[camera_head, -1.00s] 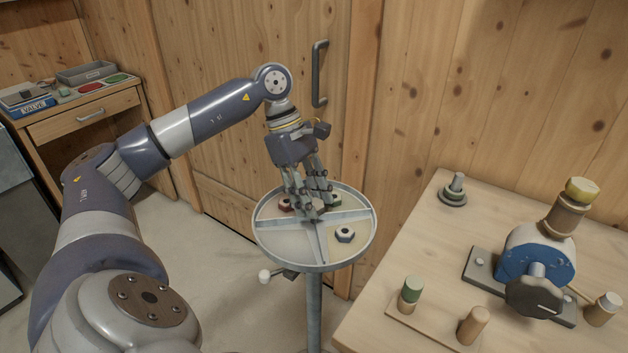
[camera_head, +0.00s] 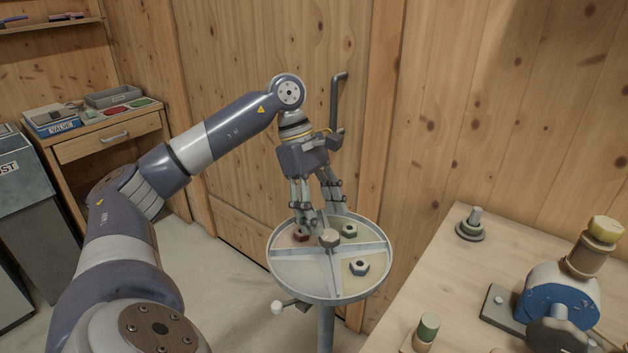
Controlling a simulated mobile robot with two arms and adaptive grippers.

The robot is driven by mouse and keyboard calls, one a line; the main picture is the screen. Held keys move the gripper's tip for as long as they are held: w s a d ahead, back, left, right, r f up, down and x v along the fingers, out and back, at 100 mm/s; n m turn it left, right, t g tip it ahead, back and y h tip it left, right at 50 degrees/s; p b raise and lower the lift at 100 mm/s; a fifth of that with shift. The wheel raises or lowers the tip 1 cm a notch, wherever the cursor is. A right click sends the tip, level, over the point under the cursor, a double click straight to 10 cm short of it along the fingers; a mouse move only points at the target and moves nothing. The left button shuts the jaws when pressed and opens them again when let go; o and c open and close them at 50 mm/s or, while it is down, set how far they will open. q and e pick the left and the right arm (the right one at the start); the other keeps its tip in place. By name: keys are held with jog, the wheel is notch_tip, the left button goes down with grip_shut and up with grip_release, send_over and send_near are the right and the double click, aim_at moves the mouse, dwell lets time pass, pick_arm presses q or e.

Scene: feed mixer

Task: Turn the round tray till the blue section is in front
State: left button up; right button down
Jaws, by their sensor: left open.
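The round tray (camera_head: 300,285) stands on a post, split by cross dividers into sections. The front-left section looks empty. A knob (camera_head: 329,238) rises at the tray's centre. My left gripper (camera_head: 325,217) is open, pointing down over the back of the tray. Its fingers are spread above and behind the knob and partly cover the back sections; contact cannot be told. My right gripper is not in view.
A lever with a white ball (camera_head: 277,307) sticks out under the tray. A wooden table (camera_head: 450,270) with a blue machine (camera_head: 560,297) stands close on the right. The wooden wall and a door handle (camera_head: 335,100) are behind. A drawer desk (camera_head: 110,135) is at the back left.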

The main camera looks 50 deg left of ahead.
pick_arm(q)
jog(key=v, duration=0.8)
jog(key=shift+s+r, duration=0.1)
jog(key=shift+r, duration=0.05)
jog(key=shift+a, duration=0.1)
dwell(0.4)
